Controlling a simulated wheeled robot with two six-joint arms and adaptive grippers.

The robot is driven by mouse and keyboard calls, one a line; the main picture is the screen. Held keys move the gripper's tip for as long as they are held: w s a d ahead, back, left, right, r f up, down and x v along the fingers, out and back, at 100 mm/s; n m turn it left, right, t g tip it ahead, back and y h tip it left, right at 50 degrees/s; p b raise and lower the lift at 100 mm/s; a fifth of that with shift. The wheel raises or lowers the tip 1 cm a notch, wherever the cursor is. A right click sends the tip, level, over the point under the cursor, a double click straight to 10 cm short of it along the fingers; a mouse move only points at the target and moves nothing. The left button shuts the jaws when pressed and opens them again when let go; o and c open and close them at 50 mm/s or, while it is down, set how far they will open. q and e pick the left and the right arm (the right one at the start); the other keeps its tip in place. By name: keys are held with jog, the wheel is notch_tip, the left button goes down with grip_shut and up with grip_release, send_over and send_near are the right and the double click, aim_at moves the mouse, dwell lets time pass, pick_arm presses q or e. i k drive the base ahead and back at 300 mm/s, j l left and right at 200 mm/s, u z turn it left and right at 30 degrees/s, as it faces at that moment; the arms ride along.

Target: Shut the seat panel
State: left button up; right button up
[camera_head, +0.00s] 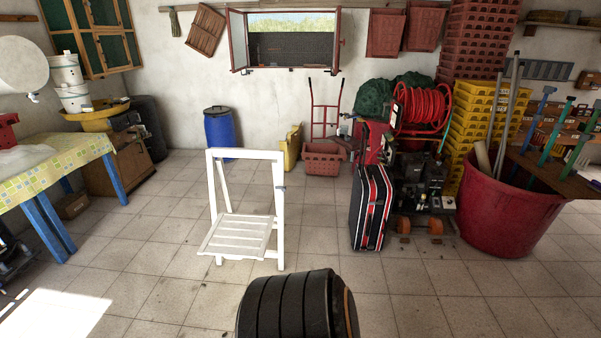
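A white wooden folding chair (246,200) stands on the tiled floor in the middle of the view. Its slatted seat panel (237,237) is folded down, roughly level, and reaches out from the frame toward the lower left. The tall backrest frame (279,215) is upright, with an open space above the seat. A small grey fitting shows on the right post. Neither of my grippers is in view, and nothing is seen touching the chair.
A table with a patterned cloth (62,165) stands at the left. A black suitcase with red and white stripes (371,207) stands right of the chair, with a large red tub (505,213) farther right. A blue barrel (219,127) is behind. Floor around the chair is mostly clear.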

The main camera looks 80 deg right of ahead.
aim_at(230, 237)
jog(key=z, duration=2.3)
jog(key=i, duration=1.9)
